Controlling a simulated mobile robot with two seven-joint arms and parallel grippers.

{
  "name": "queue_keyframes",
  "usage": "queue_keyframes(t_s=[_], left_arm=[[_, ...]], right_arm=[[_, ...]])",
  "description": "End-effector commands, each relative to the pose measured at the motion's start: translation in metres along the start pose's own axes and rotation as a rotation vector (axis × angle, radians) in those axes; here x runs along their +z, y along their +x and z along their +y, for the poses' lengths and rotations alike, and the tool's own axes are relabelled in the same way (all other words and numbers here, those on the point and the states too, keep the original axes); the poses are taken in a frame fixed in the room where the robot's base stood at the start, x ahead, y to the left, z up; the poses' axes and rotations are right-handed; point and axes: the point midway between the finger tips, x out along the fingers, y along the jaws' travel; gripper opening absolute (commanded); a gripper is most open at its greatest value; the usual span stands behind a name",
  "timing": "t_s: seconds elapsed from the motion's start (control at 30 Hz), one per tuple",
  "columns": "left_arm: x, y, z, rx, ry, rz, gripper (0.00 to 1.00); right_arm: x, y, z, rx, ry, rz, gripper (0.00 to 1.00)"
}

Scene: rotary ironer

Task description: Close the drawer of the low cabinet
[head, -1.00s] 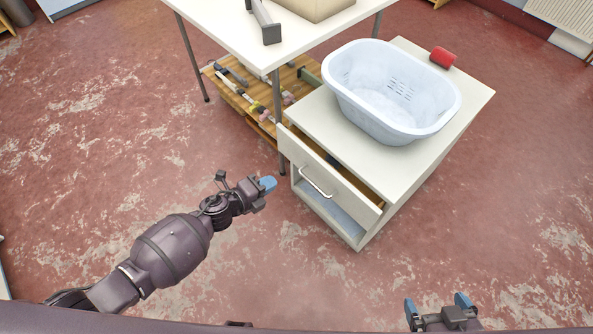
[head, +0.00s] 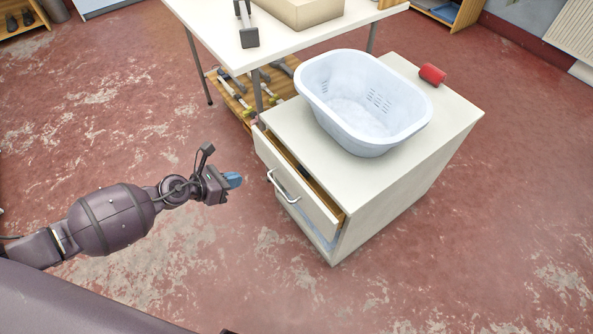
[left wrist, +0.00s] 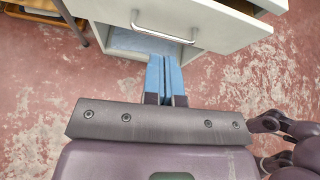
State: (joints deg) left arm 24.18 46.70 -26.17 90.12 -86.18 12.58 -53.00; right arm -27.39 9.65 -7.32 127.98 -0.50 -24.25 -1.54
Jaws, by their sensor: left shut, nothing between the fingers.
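The low cabinet (head: 400,190) is pale and stands right of the picture's middle. Its drawer (head: 297,182) is partly pulled out, with a dark gap behind the front panel. The drawer front has a metal bar handle (head: 284,186), which also shows in the left wrist view (left wrist: 163,31). My left gripper (head: 234,180) is shut and empty, with blue fingertips. It is left of the drawer front, apart from it in the head view. In the left wrist view the fingertips (left wrist: 164,62) point at the area below the handle. My right gripper is not in the head view now.
A light blue laundry basket (head: 362,100) and a red cylinder (head: 432,75) sit on the cabinet top. A white table (head: 290,45) with a wooden lower shelf (head: 235,100) stands behind. The red floor left and front of the cabinet is clear.

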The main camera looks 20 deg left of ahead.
Motion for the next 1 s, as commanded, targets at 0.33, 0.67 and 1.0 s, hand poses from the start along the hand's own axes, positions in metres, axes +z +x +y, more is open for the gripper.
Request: queue_keyframes(t_s=[0.33, 0.67, 1.0], left_arm=[[0.000, 0.000, 0.009, 0.009, 0.101, 0.013, 0.00], [-0.003, 0.054, 0.008, 0.006, 0.096, 0.015, 0.00], [0.009, 0.107, 0.008, 0.008, 0.099, 0.011, 0.00]], right_arm=[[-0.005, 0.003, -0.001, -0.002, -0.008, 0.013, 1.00], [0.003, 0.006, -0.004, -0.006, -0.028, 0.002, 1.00], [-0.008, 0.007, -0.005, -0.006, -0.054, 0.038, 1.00]])
